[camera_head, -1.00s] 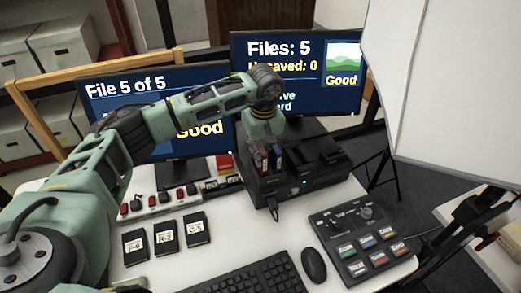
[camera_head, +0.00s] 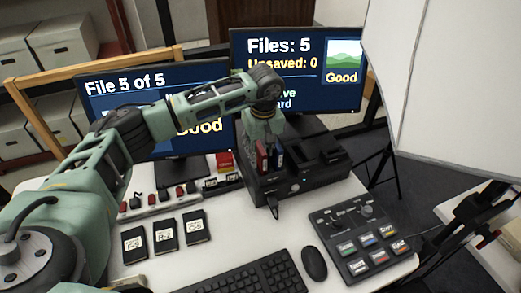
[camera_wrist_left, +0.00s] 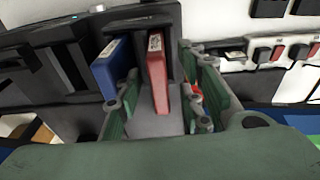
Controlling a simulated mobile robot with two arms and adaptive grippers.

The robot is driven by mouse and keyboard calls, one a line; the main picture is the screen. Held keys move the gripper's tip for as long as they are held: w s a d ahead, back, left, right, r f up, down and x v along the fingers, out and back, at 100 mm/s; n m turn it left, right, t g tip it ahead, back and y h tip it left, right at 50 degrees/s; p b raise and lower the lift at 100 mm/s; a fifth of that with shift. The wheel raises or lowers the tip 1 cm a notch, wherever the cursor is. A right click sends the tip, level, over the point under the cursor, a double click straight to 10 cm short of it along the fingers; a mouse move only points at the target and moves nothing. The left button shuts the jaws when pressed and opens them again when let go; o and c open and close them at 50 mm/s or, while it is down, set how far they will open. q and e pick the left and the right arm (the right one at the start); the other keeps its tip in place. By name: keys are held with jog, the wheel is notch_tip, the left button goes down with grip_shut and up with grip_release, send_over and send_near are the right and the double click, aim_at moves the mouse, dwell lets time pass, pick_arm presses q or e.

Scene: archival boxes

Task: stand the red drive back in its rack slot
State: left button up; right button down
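The red drive (camera_wrist_left: 157,75) stands upright in a black rack in the left wrist view, with a blue drive (camera_wrist_left: 110,68) beside it on the left. In the head view the red drive (camera_head: 262,158) and blue drive (camera_head: 276,156) show at the left end of the black dock unit (camera_head: 300,182). My left gripper (camera_wrist_left: 160,110) is over them, its green fingers apart on either side of the red drive, with a visible gap on each side. The left finger is close to the blue drive. The drives' lower ends are hidden in the rack. My right gripper is not in view.
Two monitors (camera_head: 340,95) stand behind the dock. A power strip with red switches (camera_head: 160,200), three labelled black cases (camera_head: 165,237), a keyboard (camera_head: 245,278), a mouse (camera_head: 314,264) and a button panel (camera_head: 362,243) occupy the desk. A white board (camera_head: 450,90) stands at right.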

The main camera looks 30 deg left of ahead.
pick_arm(q)
notch_tip(320, 180, up, 12)
jog(key=d, duration=0.1)
jog(key=shift+s, duration=0.45)
jog(key=shift+f, duration=0.1)
dwell(0.4)
